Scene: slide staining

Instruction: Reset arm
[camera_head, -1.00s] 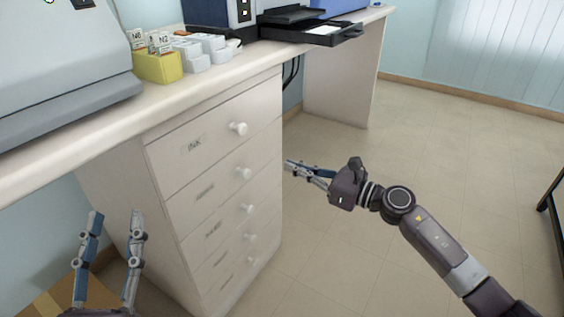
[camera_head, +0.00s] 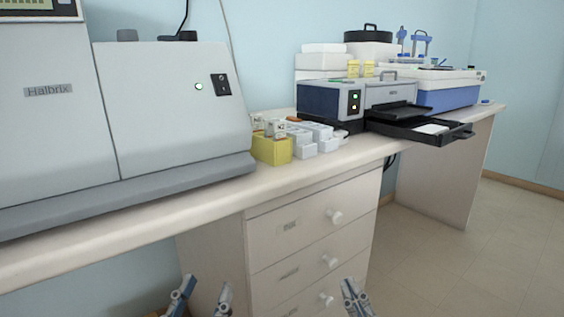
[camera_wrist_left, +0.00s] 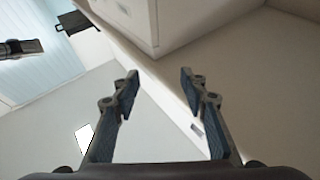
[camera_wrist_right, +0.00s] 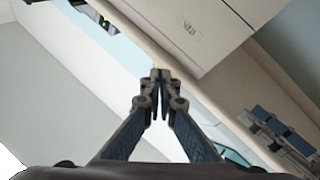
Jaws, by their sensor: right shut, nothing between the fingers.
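My left gripper (camera_head: 203,298) shows at the bottom edge of the head view, in front of the drawer cabinet's left side. Its two fingers stand apart with nothing between them, as the left wrist view (camera_wrist_left: 160,88) also shows. My right gripper (camera_head: 355,300) is at the bottom edge further right, in front of the lower drawers. In the right wrist view its fingertips (camera_wrist_right: 160,75) meet and hold nothing. Most of both arms is out of the head view.
A white drawer cabinet (camera_head: 271,254) with round knobs stands under the long bench (camera_head: 200,205). On the bench are a grey machine (camera_head: 165,110), a yellow box (camera_head: 270,150), small white boxes (camera_head: 326,143) and a machine with a black tray (camera_head: 420,129). Floor at the right is clear.

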